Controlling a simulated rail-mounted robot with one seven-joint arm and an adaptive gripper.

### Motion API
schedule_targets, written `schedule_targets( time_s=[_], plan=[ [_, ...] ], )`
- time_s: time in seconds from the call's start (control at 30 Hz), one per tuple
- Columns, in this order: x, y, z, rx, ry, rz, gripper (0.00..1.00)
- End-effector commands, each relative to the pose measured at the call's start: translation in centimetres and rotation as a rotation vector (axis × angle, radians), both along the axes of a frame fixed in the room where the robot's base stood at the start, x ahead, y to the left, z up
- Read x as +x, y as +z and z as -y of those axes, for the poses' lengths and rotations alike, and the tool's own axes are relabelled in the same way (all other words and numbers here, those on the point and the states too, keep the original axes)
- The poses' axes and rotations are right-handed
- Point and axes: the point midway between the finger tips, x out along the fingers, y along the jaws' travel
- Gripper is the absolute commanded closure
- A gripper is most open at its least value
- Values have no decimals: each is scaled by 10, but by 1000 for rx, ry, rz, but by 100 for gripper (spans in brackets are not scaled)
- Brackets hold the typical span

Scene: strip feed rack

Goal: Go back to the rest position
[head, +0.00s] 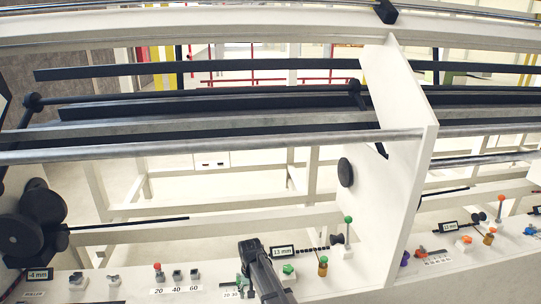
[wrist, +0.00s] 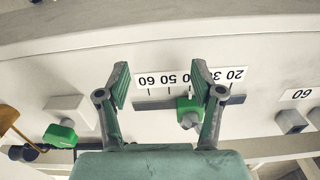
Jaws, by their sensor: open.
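My gripper (wrist: 160,72) is open in the wrist view, with its two green-padded fingers spread over the white panel. A green slider knob (wrist: 187,108) on a dark slot shows between the fingers, close to the right one; I cannot tell whether they touch. A number scale (wrist: 160,80) running from 20 to 60 lies behind the fingertips. In the head view my gripper (head: 243,283) is low in the middle, just above the panel, and my dark wrist partly hides the scale. Nothing is held.
A green knob (wrist: 61,135) and a white block stand left in the wrist view. In the head view a 13 mm display (head: 283,252) is right of my wrist. A white divider (head: 392,180) rises further right, and long rails (head: 210,146) cross behind.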

Motion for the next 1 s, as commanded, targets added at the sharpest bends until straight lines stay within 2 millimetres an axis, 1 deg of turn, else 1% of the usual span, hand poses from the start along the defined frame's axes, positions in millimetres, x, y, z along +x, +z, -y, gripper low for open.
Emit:
schedule_targets(
  time_s=[0.03,0.07,0.1,0.2,0.27,0.3,0.37,0.4,0.5,0.63,0.67,0.7,0.77,0.87,0.97,1.0],
  plan=[
    [-25,-5,34,-1,-15,-3,33],
    [-34,-9,50,-1,-22,-4,33],
    [-47,-12,71,-1,-29,-2,33],
    [-80,-20,117,-1,-46,-2,33],
    [-98,-24,140,0,-55,-1,33],
    [-111,-26,154,-1,-60,-1,33],
    [-129,-28,174,0,-69,0,33],
    [-141,-30,186,-1,-74,0,33],
    [-171,-31,212,-1,-88,1,33],
    [-211,-32,240,-1,-105,2,33],
    [-213,-37,241,0,-104,-5,33],
    [-214,-47,239,-1,-100,-25,33],
    [-223,-58,238,-3,-99,-49,33],
    [-241,-76,238,-5,-99,-92,33],
    [-262,-95,238,-8,-99,-140,33],
    [-272,-103,238,-9,-100,-162,33]
  ],
)
